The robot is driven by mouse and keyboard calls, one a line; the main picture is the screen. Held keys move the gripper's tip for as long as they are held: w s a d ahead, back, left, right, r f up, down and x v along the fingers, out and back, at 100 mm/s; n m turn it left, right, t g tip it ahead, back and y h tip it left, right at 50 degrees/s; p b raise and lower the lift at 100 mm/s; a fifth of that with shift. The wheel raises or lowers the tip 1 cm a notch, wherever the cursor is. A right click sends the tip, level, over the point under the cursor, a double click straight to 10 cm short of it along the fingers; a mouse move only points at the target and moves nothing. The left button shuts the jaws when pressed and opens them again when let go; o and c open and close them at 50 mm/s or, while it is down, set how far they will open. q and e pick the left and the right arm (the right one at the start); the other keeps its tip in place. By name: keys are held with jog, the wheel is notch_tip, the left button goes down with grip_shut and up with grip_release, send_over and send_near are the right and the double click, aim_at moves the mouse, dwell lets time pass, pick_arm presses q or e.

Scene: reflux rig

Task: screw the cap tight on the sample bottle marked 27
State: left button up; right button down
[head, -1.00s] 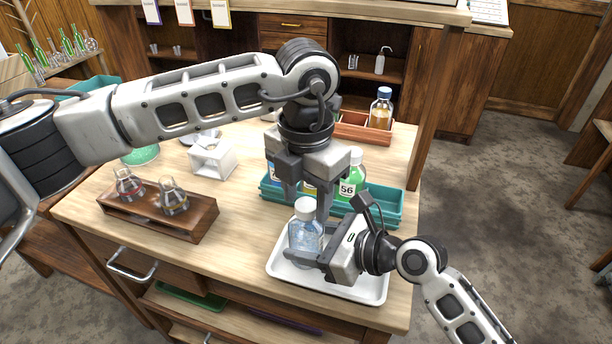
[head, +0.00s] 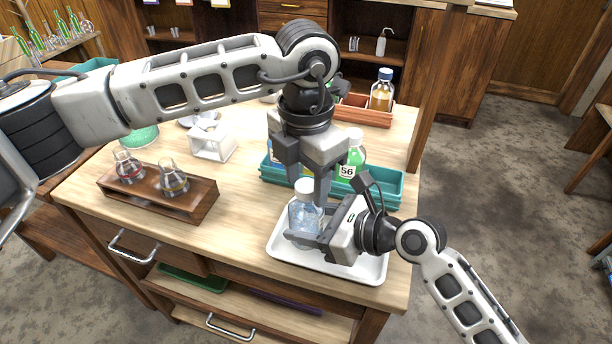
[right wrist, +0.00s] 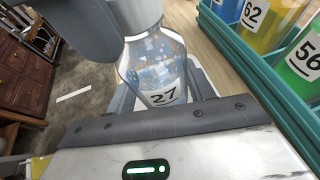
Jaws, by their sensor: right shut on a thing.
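The sample bottle marked 27 (head: 303,218) is clear with pale blue contents and stands upright over the white tray. Its label shows in the right wrist view (right wrist: 164,97). The white cap (head: 304,187) sits on the bottle's top; I cannot tell how tight it is. My right gripper (head: 315,238) is shut on the bottle low on its body. My left gripper (head: 308,188) points down from above, its fingers apart on either side of the cap. Whether they touch the cap is unclear.
The white tray (head: 375,274) lies at the table's front right. Behind it a teal rack (head: 385,190) holds several bottles, including green 56 (head: 350,158) and yellow 62 (right wrist: 262,20). A wooden flask holder (head: 190,207) and white stand (head: 212,143) are at left.

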pick_arm(q)
jog(key=shift+r, duration=0.15)
notch_tip(320, 180, up, 12)
dwell(0.6)
pick_arm(e)
jog(key=shift+c, duration=2.4)
grip_release()
jog(key=shift+d, duration=0.1)
pick_arm(q)
jog(key=shift+r, duration=0.1)
pick_arm(e)
jog(key=v, duration=1.5)
jog(key=shift+s+d+r, duration=0.2)
jog(key=shift+d, duration=0.05)
